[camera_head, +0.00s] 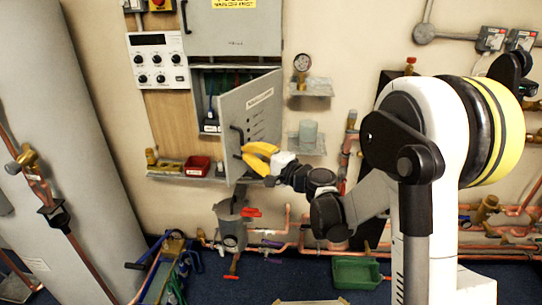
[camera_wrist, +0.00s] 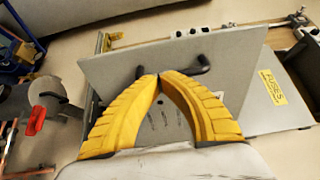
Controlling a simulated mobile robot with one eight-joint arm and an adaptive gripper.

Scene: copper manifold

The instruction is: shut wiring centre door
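The wiring centre door (camera_head: 252,115) is a grey panel with a label and a row of dark marks. It stands swung open to the right of its grey box (camera_head: 207,83), whose inside shows. A black bar handle (camera_head: 237,134) is on the door's face; in the wrist view the handle (camera_wrist: 198,66) crosses behind my fingertips. My gripper (camera_head: 243,152), with yellow fingers, is in front of the door just below the handle. In the wrist view its fingertips (camera_wrist: 159,76) meet, with nothing seen held between them. Whether they touch the door or handle is unclear.
A shelf (camera_head: 180,176) with a red bin (camera_head: 197,166) and brass fittings lies below the box. A gauge (camera_head: 302,63) and small shelves are right of the door. A valve with a red handle (camera_head: 251,212) and copper pipes are beneath. A grey cylinder (camera_head: 60,120) stands left.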

